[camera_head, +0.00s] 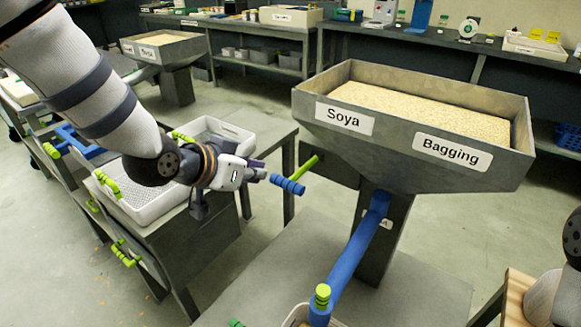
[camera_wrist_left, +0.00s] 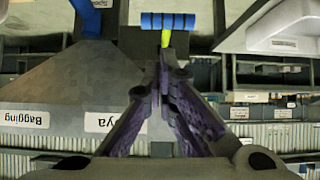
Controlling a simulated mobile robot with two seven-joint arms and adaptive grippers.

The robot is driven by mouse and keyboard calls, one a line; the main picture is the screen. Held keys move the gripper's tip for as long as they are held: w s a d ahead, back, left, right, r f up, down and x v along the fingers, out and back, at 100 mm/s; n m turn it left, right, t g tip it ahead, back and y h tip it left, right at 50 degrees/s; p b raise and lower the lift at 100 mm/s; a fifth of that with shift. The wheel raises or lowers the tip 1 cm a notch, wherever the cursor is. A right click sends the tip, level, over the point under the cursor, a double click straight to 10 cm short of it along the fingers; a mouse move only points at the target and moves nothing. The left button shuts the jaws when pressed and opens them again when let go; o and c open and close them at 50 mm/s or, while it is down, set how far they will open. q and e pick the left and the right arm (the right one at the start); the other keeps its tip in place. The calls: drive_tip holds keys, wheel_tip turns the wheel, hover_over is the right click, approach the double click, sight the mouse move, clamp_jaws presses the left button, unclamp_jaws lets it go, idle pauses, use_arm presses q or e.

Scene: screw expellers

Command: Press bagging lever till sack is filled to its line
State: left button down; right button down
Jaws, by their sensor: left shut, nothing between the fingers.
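The Soya Bagging hopper (camera_head: 420,140) stands at the right of the head view, full of pale grains. A lever with a blue ribbed grip (camera_head: 287,184) and a lime-green rod (camera_head: 308,167) sticks out at its left side. The grip also shows in the left wrist view (camera_wrist_left: 168,20), just beyond the fingertips. My left gripper (camera_head: 257,175) is shut and empty, just left of the grip; I cannot tell whether it touches. A blue chute (camera_head: 352,258) slopes down from the hopper. The sack and its line cannot be made out at the bottom edge. My right gripper is out of view.
White perforated trays (camera_head: 165,198) with lime-green handles stand on a grey bench left of and below my left arm. Another hopper (camera_head: 165,48) and shelved benches stand behind. A wooden stool-like piece (camera_head: 517,300) is at the lower right.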

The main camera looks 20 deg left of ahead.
use_arm(q)
drive_tip(key=shift+w+r+t, duration=0.15)
drive_tip(key=shift+w+r, duration=0.2)
drive_tip(key=shift+r, duration=0.3)
drive_tip(key=shift+w+r+t, duration=0.15)
drive_tip(key=shift+w+r, duration=0.15)
drive_tip(key=shift+r, duration=0.3)
